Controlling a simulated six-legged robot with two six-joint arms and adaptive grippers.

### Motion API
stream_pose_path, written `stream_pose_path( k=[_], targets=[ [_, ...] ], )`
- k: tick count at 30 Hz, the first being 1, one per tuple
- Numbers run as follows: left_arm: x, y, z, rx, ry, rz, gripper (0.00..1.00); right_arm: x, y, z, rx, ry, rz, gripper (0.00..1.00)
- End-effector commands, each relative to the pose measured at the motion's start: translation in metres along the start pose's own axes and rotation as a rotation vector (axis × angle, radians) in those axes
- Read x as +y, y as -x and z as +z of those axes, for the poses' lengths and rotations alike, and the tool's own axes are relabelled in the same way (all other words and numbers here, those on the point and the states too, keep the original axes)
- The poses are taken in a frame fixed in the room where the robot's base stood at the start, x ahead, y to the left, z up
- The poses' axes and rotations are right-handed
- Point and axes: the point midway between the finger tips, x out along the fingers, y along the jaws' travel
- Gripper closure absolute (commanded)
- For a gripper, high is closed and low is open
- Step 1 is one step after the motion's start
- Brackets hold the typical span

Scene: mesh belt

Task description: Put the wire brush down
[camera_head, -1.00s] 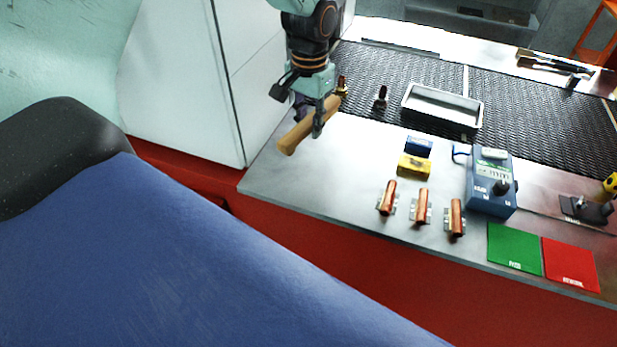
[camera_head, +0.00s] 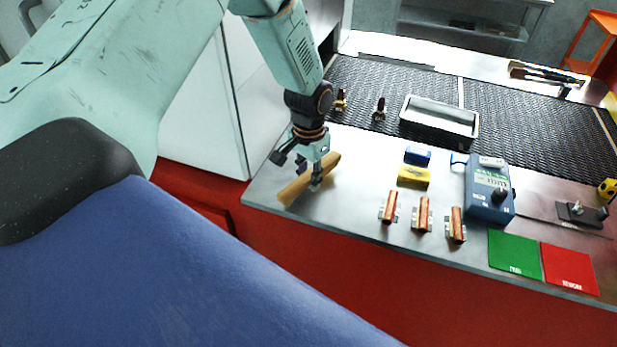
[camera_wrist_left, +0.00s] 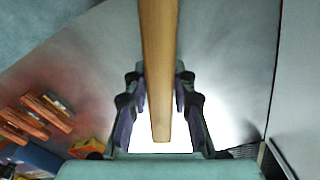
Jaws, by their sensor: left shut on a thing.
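The wire brush (camera_head: 295,190) shows as a pale wooden handle, lying slantwise at the left end of the grey metal worktop (camera_head: 345,200). My left gripper (camera_head: 316,184) is above it with its fingers shut around the handle's middle. In the left wrist view the handle (camera_wrist_left: 158,60) runs between the two fingers (camera_wrist_left: 158,105). The brush is low over the worktop; I cannot tell whether it touches. Its bristles cannot be made out. My right gripper is not in view.
Several copper pieces in holders (camera_head: 423,214), a yellow block (camera_head: 413,176), a blue block (camera_head: 417,155) and a blue meter (camera_head: 488,190) stand to the right. A metal tray (camera_head: 440,122) sits on the dark mesh belt (camera_head: 370,85). Green (camera_head: 514,252) and red (camera_head: 570,270) mats lie near the front edge.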

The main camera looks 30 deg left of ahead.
Motion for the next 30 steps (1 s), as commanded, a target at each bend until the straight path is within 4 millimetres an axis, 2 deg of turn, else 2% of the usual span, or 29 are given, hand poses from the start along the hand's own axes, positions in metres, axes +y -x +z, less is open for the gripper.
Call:
stream_pose_path(
  k=[3,15,16,24,30],
  targets=[
    [-0.0001,-0.009,0.0008,0.0,-0.001,0.0,1.0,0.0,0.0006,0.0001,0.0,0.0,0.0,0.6],
    [-0.0003,-0.0134,0.0014,0.001,-0.001,0.0,1.0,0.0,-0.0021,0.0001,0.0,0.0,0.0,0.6],
    [-0.0003,-0.0137,0.0016,0.0,-0.001,0.0,0.74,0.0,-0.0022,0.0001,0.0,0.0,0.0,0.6],
    [-0.0003,-0.0129,0.0016,0.0,-0.001,0.0,0.52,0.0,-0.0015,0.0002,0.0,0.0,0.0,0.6],
    [-0.0003,-0.0129,0.0014,0.001,-0.001,0.0,0.52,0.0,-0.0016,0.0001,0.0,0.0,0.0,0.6]
  ],
)
